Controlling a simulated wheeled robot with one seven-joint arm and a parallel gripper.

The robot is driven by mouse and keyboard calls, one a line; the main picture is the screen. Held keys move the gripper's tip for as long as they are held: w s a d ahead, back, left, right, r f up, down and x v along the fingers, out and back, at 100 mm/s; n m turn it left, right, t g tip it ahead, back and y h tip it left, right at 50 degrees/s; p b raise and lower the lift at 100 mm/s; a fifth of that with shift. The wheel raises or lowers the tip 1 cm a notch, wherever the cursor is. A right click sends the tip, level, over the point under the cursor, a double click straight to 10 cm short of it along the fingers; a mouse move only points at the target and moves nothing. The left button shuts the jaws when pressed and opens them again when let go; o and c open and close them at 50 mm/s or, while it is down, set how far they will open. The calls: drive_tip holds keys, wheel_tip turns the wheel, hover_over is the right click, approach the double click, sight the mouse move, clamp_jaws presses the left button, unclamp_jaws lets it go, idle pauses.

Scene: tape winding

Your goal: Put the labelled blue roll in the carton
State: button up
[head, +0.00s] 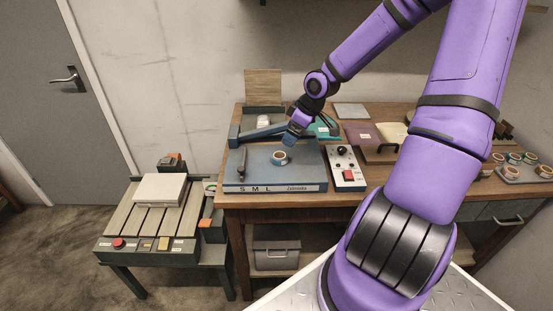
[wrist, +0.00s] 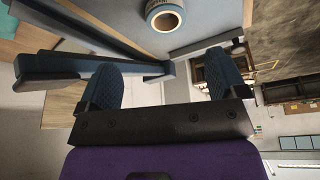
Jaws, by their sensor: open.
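A blue roll (head: 280,158) with a tan core lies flat on the blue work mat (head: 255,180), which is marked S M L along its front. In the wrist view the roll (wrist: 165,15) is at the top edge, with a pale band on its side that may be its label; no text is readable. My gripper (head: 291,136) is just behind and above the roll, apart from it. Its two fingers (wrist: 160,88) are spread, with nothing between them. I cannot tell surely which thing is the carton; a pale flat box (head: 160,189) sits on the roller stand at left.
A blue bar (head: 262,132) crosses the back of the mat, close to my gripper. A dark pen-like tool (head: 242,162) lies on the mat's left. A control box (head: 346,168) stands right of the mat. Several rolls lie on a tray (head: 512,174) at far right. A brown panel (head: 263,87) stands behind.

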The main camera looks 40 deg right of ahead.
sight(280, 153)
drive_tip(key=shift+x, duration=2.6)
drive_tip(key=shift+w+a+f, duration=0.15)
drive_tip(key=shift+a+f, duration=0.2)
drive_tip(key=shift+f, duration=0.3)
drive_tip(key=shift+w+a+f, duration=0.1)
drive_tip(key=shift+a+f, duration=0.3)
drive_tip(key=shift+f, duration=0.2)
drive_tip(key=shift+x, duration=1.2)
drive_tip(key=shift+d, duration=0.1)
drive_tip(key=shift+c, duration=0.5)
drive_tip(key=c, duration=1)
drive_tip(key=shift+r, duration=0.15)
